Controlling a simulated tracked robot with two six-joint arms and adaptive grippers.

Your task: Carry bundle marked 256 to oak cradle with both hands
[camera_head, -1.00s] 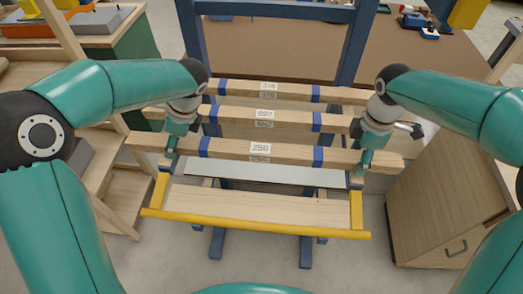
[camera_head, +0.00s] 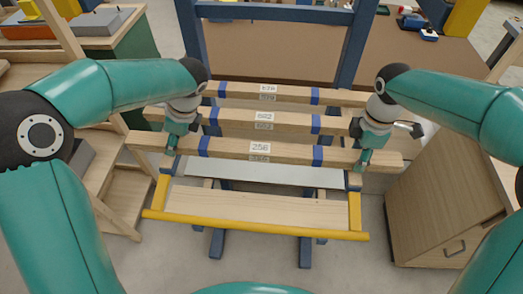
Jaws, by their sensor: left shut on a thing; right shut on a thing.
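The bundle marked 256 (camera_head: 262,151) is a long pale wooden bar with two blue bands and a white label. It lies level across the blue stand, nearest to me of three such bundles. My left gripper (camera_head: 169,151) is shut on its left part, outside the left blue band. My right gripper (camera_head: 364,160) is shut on its right part, outside the right blue band. Whether the bundle touches the stand beneath is hard to tell. No oak cradle can be clearly made out; a wooden trough with a yellow front rail (camera_head: 255,225) sits below the bundle.
Bundle 692 (camera_head: 270,122) and a further bundle (camera_head: 270,95) lie just behind, parallel. A blue frame (camera_head: 270,11) rises behind them. Wooden shelves (camera_head: 110,190) stand at left, a wooden cabinet (camera_head: 435,205) at right. Grey floor shows in front.

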